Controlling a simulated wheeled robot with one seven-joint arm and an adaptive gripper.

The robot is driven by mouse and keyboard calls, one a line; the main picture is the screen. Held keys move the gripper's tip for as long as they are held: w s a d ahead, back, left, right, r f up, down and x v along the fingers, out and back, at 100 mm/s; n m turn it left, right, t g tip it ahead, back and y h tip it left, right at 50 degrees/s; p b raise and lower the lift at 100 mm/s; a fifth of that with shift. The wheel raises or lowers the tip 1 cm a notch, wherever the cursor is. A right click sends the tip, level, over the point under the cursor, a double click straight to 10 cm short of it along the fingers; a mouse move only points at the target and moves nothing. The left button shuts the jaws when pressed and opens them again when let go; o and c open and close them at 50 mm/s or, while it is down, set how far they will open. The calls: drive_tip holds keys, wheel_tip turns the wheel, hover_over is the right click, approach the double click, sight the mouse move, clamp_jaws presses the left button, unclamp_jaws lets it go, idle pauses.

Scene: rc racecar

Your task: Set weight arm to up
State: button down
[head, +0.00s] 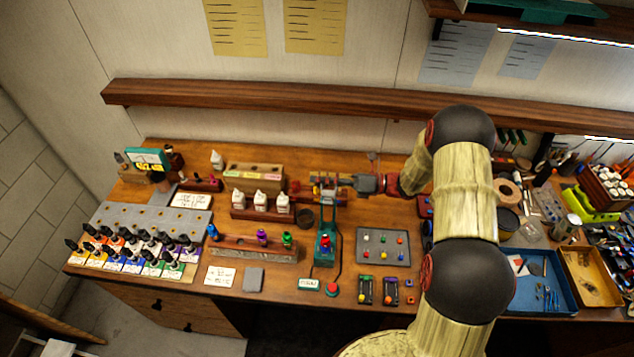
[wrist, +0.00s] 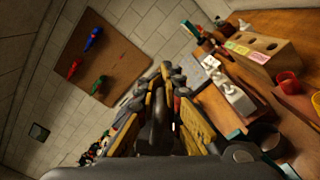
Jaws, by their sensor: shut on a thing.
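A teal stand (head: 326,240) stands upright near the middle of the bench in the head view, with red and dark parts around its top. My gripper (head: 330,187) reaches in from the right at the top of this stand. Its yellow and dark fingers cover most of what is there. In the wrist view my gripper (wrist: 168,78) has its fingers drawn close together on a thin part, which appears to be the weight arm. That part is mostly hidden between the fingers, so its tilt cannot be told.
White bottles in a wooden rack (head: 262,214) stand close left of the stand. A red button (head: 332,288) is in front of it. A grey tray with coloured pieces (head: 383,258) lies to the right. A wooden shelf (head: 260,98) runs along the wall behind.

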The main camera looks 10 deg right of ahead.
drive_tip(key=w+d+f+m+p, duration=0.1)
drive_tip(key=w+d+f+m, duration=0.1)
drive_tip(key=w+m, duration=0.4)
drive_tip(key=shift+w+d+f, duration=0.2)
drive_tip(key=shift+w+d, duration=0.2)
drive_tip(key=shift+w, duration=0.75)
drive_tip(key=shift+f, duration=0.1)
drive_tip(key=c, duration=2.1)
unclamp_jaws()
drive_tip(key=shift+w, duration=0.15)
drive_tip(key=shift+o, duration=0.9)
drive_tip(key=shift+d, duration=0.1)
